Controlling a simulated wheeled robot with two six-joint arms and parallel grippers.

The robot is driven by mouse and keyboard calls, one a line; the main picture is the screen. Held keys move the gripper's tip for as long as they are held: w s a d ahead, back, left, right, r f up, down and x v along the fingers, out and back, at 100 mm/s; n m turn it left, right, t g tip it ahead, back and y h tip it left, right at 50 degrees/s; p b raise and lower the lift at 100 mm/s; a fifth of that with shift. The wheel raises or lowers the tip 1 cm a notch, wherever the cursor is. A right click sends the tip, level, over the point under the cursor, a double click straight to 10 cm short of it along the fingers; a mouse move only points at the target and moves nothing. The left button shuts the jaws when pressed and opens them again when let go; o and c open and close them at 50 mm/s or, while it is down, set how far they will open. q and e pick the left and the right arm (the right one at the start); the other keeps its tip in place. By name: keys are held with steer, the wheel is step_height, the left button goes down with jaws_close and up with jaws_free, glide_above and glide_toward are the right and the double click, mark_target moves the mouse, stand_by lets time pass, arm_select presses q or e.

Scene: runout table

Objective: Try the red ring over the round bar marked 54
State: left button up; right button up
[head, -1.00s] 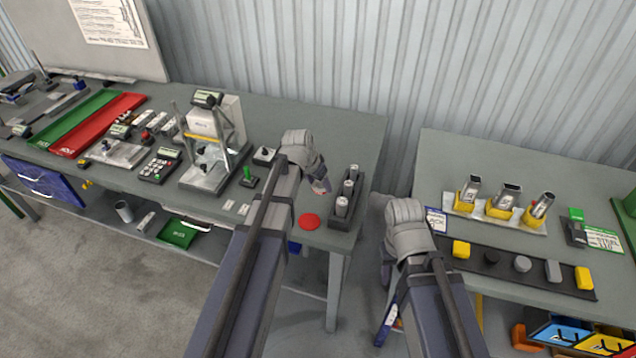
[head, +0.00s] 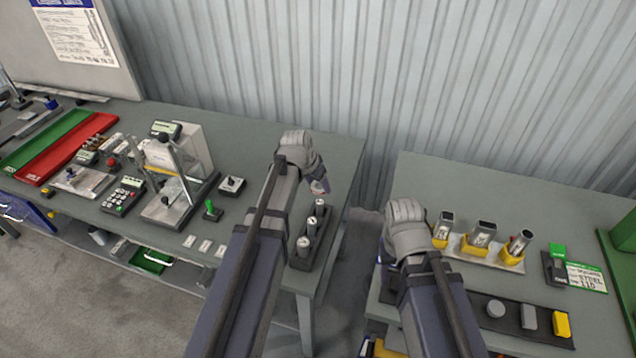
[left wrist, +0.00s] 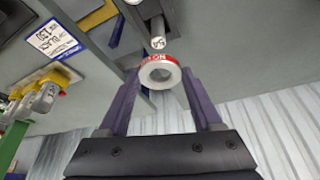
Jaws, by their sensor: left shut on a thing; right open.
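My left gripper (head: 320,187) is shut on the red ring (left wrist: 158,61), which has a red band with white lettering and a bare metal face. In the left wrist view the ring sits between the fingertips (left wrist: 160,80). A round bar with a marked end (left wrist: 158,42) shows just beyond the ring, apart from the ring's hole; its number is hard to read. In the head view a dark rack (head: 325,240) holds three upright round bars (head: 303,246), close to the left gripper. My right gripper (head: 398,285) is open, its fingers mostly hidden by its wrist.
Left of the rack are a press-like gauge stand (head: 185,175), a small switch box (head: 232,185) and a green-topped button (head: 211,210). A gap separates this table from the right one, which carries tubes in yellow holders (head: 481,235) and a dark strip of plugs (head: 515,318).

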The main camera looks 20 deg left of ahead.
mark_target(320, 201)
arm_select(q)
steer(key=shift+w, duration=0.1)
steer(key=shift+f, duration=0.2)
steer(key=shift+f+b, duration=0.6)
steer(key=shift+b, duration=0.15)
steer(key=shift+f+b, duration=1.95)
steer(key=shift+f+b, duration=0.6)
steer(key=o, duration=1.6)
steer(key=shift+c, duration=0.2)
steer(key=shift+r, duration=0.1)
